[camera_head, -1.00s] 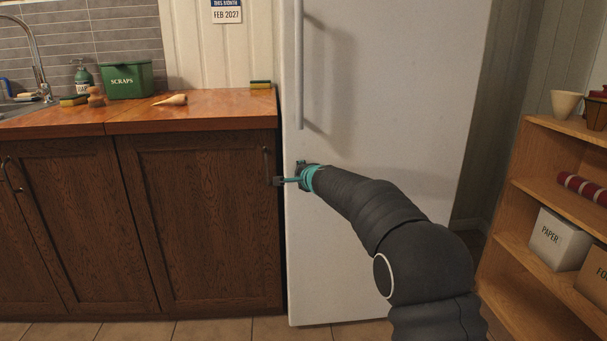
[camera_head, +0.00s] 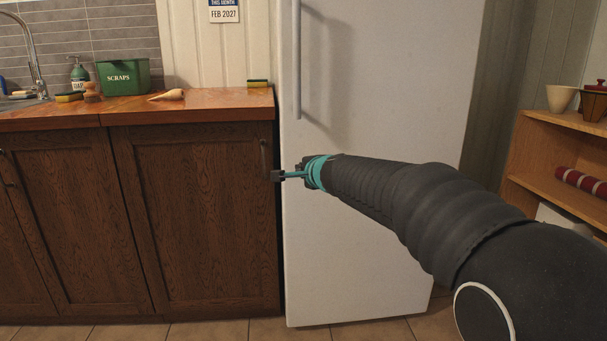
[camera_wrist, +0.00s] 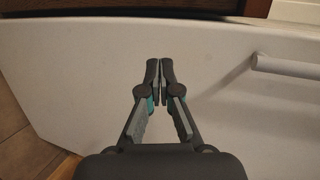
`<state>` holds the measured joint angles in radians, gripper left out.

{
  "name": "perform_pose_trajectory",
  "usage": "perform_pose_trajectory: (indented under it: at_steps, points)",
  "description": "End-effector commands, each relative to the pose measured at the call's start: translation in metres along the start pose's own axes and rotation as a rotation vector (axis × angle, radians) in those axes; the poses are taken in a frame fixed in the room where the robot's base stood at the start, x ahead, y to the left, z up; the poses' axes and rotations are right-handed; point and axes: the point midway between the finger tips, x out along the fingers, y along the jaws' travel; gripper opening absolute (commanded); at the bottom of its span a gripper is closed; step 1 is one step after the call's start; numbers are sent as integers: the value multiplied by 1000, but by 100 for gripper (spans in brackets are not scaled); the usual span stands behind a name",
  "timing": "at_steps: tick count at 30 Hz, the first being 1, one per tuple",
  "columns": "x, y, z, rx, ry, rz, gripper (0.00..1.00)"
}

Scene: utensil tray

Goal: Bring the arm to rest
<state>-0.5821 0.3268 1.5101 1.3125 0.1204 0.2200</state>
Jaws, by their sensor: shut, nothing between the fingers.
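My gripper (camera_head: 277,176) is at the end of my dark arm, which reaches in from the lower right in the head view. Its fingertips are in front of the edge between the wooden cabinet and the white fridge. In the wrist view the fingers of my gripper (camera_wrist: 160,75) are together with nothing between them. The white fridge door (camera_wrist: 85,70) fills most of the wrist view behind the fingers. I cannot tell how far the fingertips are from it.
The fridge (camera_head: 390,90) has a long vertical handle (camera_head: 297,60). The cabinet (camera_head: 195,210) carries a wooden counter (camera_head: 225,103) with a green scraps bin (camera_head: 123,77), a sponge (camera_head: 258,83) and a pale cone-shaped object (camera_head: 167,95). A shelf (camera_head: 560,122) stands at the right.

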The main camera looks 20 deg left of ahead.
Motion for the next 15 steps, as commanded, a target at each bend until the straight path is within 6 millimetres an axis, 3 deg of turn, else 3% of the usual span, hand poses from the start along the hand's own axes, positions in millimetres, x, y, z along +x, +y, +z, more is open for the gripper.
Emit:
perform_pose_trajectory:
  at_steps: [11,13,15]
  points:
    - [-10,2,8,-31,-30,8,0]
    - [-9,14,18,-96,-76,38,0]
    - [-10,39,28,-169,-127,91,0]
